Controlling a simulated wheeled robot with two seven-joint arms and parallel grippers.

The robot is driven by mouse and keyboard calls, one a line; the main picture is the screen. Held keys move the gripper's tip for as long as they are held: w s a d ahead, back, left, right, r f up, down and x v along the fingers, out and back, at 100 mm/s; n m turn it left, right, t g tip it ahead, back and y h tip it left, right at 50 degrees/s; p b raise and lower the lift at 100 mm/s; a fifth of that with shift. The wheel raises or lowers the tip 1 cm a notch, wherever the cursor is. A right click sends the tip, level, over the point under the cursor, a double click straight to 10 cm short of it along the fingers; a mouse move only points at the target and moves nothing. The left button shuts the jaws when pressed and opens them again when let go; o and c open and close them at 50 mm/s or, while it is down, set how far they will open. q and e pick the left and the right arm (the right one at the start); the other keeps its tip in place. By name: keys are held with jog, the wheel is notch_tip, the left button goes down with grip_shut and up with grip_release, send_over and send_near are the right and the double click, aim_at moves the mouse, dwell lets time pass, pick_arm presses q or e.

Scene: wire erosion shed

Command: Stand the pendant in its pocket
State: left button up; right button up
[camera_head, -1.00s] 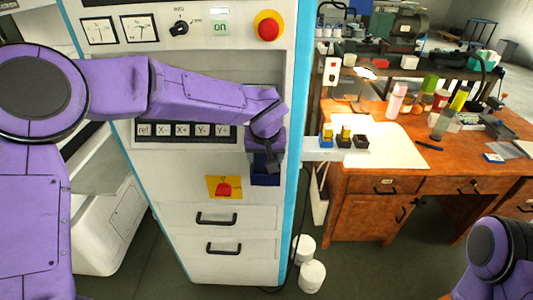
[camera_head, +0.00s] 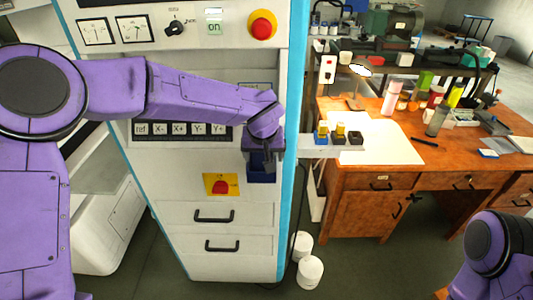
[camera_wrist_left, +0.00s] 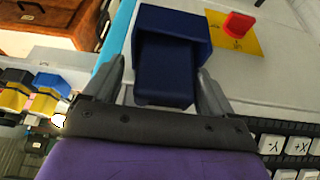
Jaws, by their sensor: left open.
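The pocket (camera_head: 261,177) is a dark blue box on the front of the white machine, beside the red knob on its yellow plate. It also shows in the left wrist view (camera_wrist_left: 190,22). A dark blue slab (camera_wrist_left: 165,85) reaches from the pocket's mouth towards my wrist. Its colour matches the pocket, so I cannot tell surely whether it is the pendant or a pocket wall. My left gripper (camera_head: 265,157) is just above the pocket, its open fingers on either side of the slab with gaps. My right gripper is out of view.
A row of push buttons (camera_head: 183,130) lies above and left of the pocket. A small side shelf (camera_head: 312,152) holds blue, yellow and black blocks. The wooden desk (camera_head: 350,180) stands to the right, with bottles and a lamp. White buckets (camera_head: 310,272) stand on the floor.

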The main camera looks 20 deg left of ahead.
pick_arm(q)
jog(key=shift+s+a+f, duration=0.2)
jog(key=shift+s+f, duration=0.15)
jog(key=shift+f, duration=0.35)
jog(key=shift+w+r, duration=0.1)
jog(key=shift+r, duration=0.1)
jog(key=w+b+v, duration=0.1)
jog(key=v, duration=1.2)
jog(key=shift+a+r, duration=0.2)
jog(key=shift+a, duration=0.05)
